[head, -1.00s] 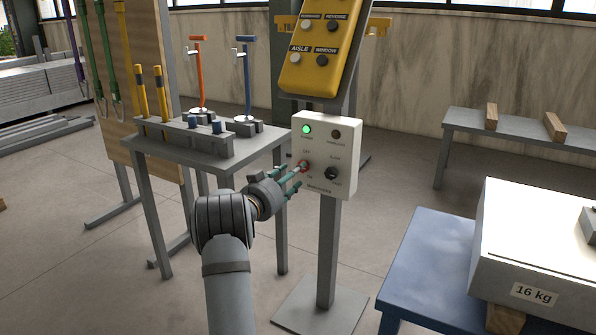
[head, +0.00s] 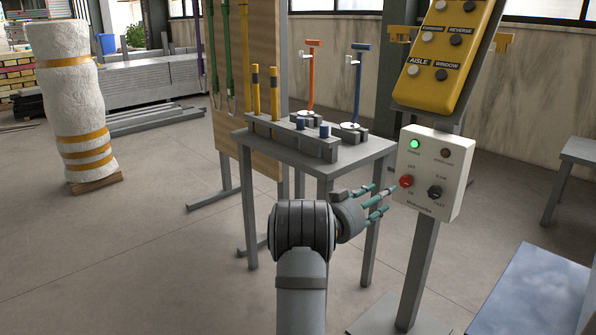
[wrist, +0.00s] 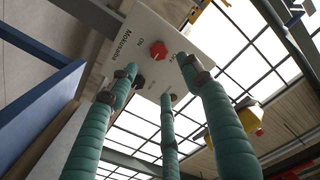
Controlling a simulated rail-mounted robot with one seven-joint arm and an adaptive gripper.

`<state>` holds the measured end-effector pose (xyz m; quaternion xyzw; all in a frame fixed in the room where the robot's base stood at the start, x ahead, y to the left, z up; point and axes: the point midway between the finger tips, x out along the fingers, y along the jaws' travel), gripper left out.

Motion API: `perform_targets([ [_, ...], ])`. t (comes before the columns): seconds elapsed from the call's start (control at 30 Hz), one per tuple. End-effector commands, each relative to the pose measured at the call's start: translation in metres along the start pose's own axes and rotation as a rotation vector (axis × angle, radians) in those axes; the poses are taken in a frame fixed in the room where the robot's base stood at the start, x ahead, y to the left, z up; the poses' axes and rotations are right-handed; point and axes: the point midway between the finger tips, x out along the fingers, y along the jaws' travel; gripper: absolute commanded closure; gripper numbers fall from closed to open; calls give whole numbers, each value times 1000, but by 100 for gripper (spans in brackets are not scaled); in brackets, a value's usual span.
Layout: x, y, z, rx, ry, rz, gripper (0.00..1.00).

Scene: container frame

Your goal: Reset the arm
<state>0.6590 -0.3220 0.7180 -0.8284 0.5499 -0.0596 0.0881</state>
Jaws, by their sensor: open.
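My gripper (head: 378,202) has teal fingers and is open, with nothing between them. In the head view it is just left of the white control box (head: 434,172), which stands on a grey post. The box has a lit green lamp (head: 415,144), a dark lamp (head: 444,154), a red knob (head: 406,181) and a black knob (head: 435,192). The fingers look apart from the red knob. In the wrist view the spread fingers (wrist: 158,92) point toward the box face, and the red knob also shows there (wrist: 158,50).
A grey table (head: 352,166) with yellow posts and orange and blue stands is behind my arm. A yellow button panel (head: 448,52) is above the box. A blue table (head: 540,300) is at lower right. A wrapped roll (head: 72,110) stands far left.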

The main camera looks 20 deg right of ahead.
Motion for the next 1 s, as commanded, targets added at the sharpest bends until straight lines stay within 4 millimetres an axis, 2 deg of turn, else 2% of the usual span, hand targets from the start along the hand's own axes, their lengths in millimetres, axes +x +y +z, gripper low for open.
perform_targets([
  [0.17, 28, 2, 0, 1, 1, 4, 52],
  [0.6, 118, 1, -1, -6, 0, 1, 52],
  [0.7, 111, -2, -2, -70, -4, -3, 52],
  [0.8, 98, -1, 0, -73, -3, -2, 52],
  [1.0, 89, 1, 1, -71, -2, 1, 52],
])
